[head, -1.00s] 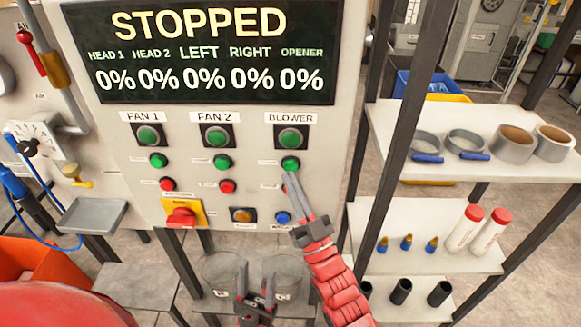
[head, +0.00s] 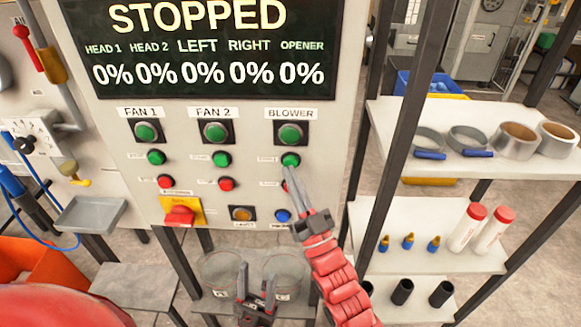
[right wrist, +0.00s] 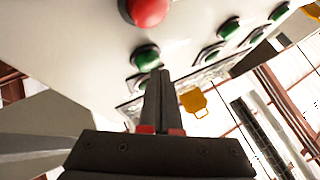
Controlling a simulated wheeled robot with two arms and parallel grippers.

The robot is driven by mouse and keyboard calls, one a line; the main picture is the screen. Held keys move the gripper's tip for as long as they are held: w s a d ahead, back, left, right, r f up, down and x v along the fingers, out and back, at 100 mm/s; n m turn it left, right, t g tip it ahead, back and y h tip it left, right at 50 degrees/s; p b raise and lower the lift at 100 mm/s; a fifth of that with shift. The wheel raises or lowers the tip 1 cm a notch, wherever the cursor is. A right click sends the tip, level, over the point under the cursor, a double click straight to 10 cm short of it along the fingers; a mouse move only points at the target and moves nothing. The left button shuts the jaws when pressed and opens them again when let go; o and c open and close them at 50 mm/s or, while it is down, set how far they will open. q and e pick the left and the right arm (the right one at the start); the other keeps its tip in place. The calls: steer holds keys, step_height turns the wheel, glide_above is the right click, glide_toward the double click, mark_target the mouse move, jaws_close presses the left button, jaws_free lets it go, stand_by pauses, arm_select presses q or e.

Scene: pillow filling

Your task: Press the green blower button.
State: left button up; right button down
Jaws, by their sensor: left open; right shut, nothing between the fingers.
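The small green blower button (head: 290,160) sits on the panel under the larger green round fitting (head: 290,135) labelled BLOWER. My right gripper (head: 290,172) is shut and empty, its fingertips just below the green button in the head view. In the right wrist view the closed fingertips (right wrist: 159,72) overlap the lower edge of the green button (right wrist: 146,57); I cannot tell whether they touch it. A red button (right wrist: 148,10) lies near the green one and is partly hidden by the fingers in the head view. My left gripper (head: 256,290) is open and empty, low before the panel.
The display (head: 205,45) reads STOPPED with all values at 0%. FAN 1 and FAN 2 button columns (head: 220,159) are to the left, and a blue button (head: 283,215) is below. Shelves (head: 420,215) with rolls and bottles stand right; clear canisters (head: 285,270) stand below.

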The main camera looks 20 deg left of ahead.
steer(key=shift+w+a+b, duration=0.1)
steer(key=shift+w+b, duration=0.35)
steer(key=shift+b, duration=0.2)
stand_by(0.9)
steer(key=shift+s, duration=0.15)
stand_by(0.3)
steer(key=shift+s+d, duration=0.25)
steer(key=shift+s, duration=0.5)
steer(key=s, duration=0.2)
steer(key=s+d, duration=0.1)
steer(key=s, duration=0.1)
steer(key=shift+s+d+b, duration=0.2)
steer(key=shift+s+b, duration=0.1)
steer(key=shift+s, duration=0.05)
stand_by(0.4)
